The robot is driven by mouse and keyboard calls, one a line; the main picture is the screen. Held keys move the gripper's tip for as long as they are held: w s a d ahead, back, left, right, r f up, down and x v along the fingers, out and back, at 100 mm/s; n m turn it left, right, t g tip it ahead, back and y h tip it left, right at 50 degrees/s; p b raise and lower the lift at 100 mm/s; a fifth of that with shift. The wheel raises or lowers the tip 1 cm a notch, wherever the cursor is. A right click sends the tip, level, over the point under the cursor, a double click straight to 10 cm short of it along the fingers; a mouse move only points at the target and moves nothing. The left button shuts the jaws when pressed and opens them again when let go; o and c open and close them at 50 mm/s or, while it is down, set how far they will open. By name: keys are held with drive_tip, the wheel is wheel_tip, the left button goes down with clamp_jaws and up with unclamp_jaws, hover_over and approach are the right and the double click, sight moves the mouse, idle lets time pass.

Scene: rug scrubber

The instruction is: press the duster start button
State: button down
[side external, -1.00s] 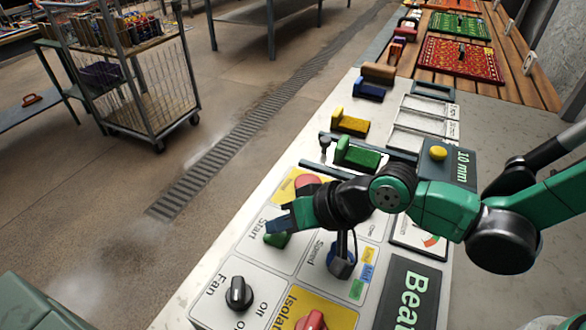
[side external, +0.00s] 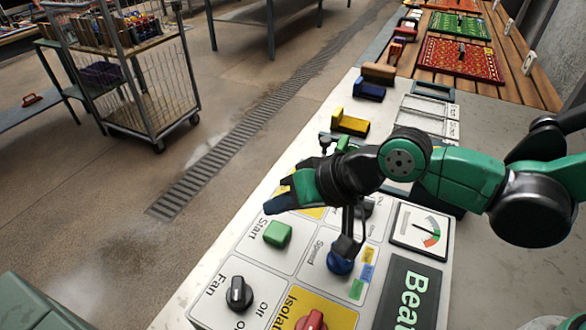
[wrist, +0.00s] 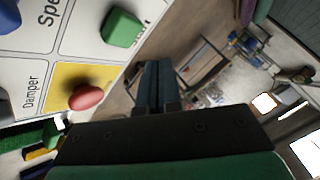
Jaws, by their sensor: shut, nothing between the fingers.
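The green Start button (side external: 277,234) is on the light control panel (side external: 245,262), beside the word "Start". It also shows in the wrist view (wrist: 122,27), upper left of the fingers. The name "duster" cannot be read here. My gripper (side external: 272,205) is shut and empty, just above and beyond the green button in the side view, with a visible gap between them in the picture. In the wrist view my closed fingers (wrist: 158,72) point out past the panel edge toward the floor. The exact height above the panel is unclear.
Nearby are a black Fan knob (side external: 239,293), a blue Speed knob (side external: 340,262), a red Isolator knob (side external: 311,322) and a gauge (side external: 421,233). A red button (wrist: 87,97) on yellow shows in the wrist view. Brushes (side external: 349,122) lie along the bench.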

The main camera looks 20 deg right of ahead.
drive_tip(key=shift+r, duration=1.3)
drive_tip(key=d+h, duration=0.1)
drive_tip(key=d, duration=0.3)
drive_tip(key=d+r+t+h, duration=0.1)
drive_tip(key=d, duration=0.3)
drive_tip(key=d+r+h, duration=0.1)
drive_tip(key=d, duration=0.3)
drive_tip(key=shift+w+d+m, duration=0.15)
drive_tip(key=shift+w+m, duration=0.15)
drive_tip(key=shift+w, duration=0.1)
drive_tip(key=s+d+h, duration=0.2)
drive_tip(key=d, duration=0.4)
drive_tip(key=s+d+h, duration=0.2)
drive_tip(key=d, duration=0.5)
drive_tip(key=shift+s+f+m, duration=0.25)
drive_tip(key=shift+f+m, duration=0.05)
